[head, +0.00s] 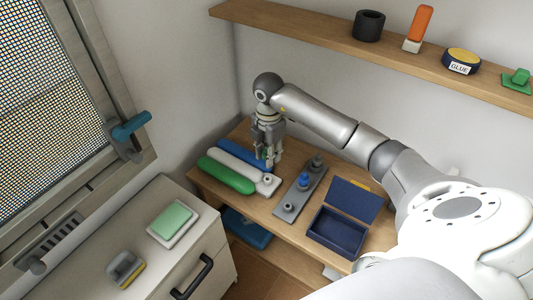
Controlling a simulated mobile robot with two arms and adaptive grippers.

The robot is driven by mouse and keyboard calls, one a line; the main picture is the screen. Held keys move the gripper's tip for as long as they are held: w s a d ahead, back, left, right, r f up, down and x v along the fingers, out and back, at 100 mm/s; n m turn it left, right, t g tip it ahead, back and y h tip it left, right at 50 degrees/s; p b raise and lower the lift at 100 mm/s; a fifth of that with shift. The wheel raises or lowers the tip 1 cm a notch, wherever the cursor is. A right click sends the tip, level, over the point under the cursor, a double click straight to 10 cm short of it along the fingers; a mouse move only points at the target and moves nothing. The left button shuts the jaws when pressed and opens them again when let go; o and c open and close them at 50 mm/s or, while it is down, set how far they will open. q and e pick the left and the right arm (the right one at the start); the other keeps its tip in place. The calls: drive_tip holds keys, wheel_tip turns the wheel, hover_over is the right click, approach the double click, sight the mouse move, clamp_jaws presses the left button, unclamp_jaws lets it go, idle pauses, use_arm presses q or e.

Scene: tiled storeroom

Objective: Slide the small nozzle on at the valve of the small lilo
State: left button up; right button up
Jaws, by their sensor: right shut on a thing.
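The small lilo (229,169) lies on the wooden table, with green, white and blue long sections side by side. Its valve (267,178) is a small dark-centred spot at the near right end of the white part. My right gripper (270,163) points down just above that end, close to the valve. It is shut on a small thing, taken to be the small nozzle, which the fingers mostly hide. I cannot tell whether it touches the valve. A grey rack (296,196) beside the lilo bears a blue nozzle (304,180) and a grey one (317,161). My left gripper is out of view.
An open dark blue box (336,234) stands right of the rack. A wall shelf (312,27) above holds a black cup (369,26), a glue tin (462,61) and other items. A cabinet (190,243) and a window with a blue handle (130,126) are at left.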

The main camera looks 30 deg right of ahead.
sight(268, 173)
drive_tip(key=shift+s+r, duration=0.1)
drive_tip(key=shift+s, duration=0.1)
drive_tip(key=shift+w+f, duration=0.1)
drive_tip(key=shift+f, duration=0.25)
wheel_tip(268, 173, down, 2)
drive_tip(key=shift+b, duration=0.8)
drive_tip(key=shift+f+b, duration=0.55)
drive_tip(key=shift+f, duration=0.65)
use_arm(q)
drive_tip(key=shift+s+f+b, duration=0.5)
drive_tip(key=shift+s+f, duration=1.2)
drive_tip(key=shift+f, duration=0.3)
use_arm(e)
drive_tip(key=shift+f, duration=0.45)
use_arm(q)
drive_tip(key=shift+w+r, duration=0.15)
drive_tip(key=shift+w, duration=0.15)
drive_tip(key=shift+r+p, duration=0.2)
drive_tip(key=shift+p, duration=0.1)
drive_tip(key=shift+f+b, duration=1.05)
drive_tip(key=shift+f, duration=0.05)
use_arm(e)
drive_tip(key=shift+f, duration=1.65)
